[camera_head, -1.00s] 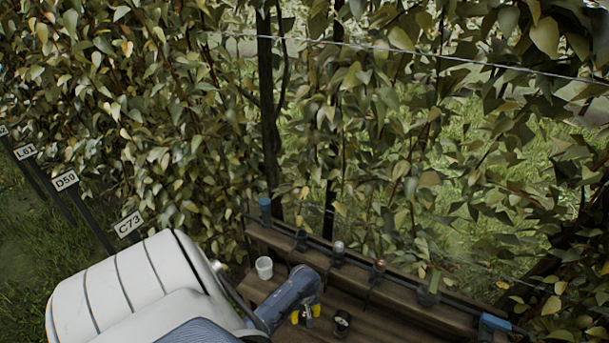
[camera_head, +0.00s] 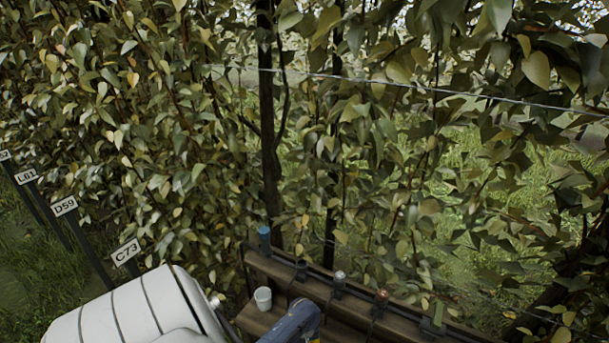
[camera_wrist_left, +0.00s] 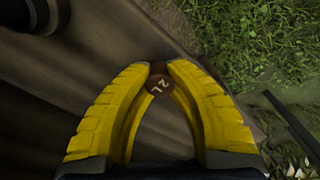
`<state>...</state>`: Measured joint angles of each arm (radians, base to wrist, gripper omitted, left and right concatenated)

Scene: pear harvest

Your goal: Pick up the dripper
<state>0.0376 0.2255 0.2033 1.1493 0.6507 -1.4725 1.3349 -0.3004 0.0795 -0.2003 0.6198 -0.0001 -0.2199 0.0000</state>
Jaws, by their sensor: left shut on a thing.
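My left gripper (camera_wrist_left: 160,68) has its yellow fingers closed on a small brown round dripper (camera_wrist_left: 159,86) marked "2L", held at the fingertips. The grey-brown wooden bench (camera_wrist_left: 80,90) lies beneath it in the left wrist view. I cannot tell whether the dripper touches the bench. In the head view my left arm reaches in at the bottom edge, with the fingers almost wholly cut off, and the dripper does not show. My right gripper is in neither view.
A white cup (camera_head: 262,299) stands on the bench. Along the back rail (camera_head: 350,296) are a blue cylinder (camera_head: 264,239), a grey-topped item (camera_head: 339,279), a copper-topped item (camera_head: 381,297) and a green item (camera_head: 438,315). A dark round object (camera_wrist_left: 38,15) is at the wrist view's corner. Foliage rises behind.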

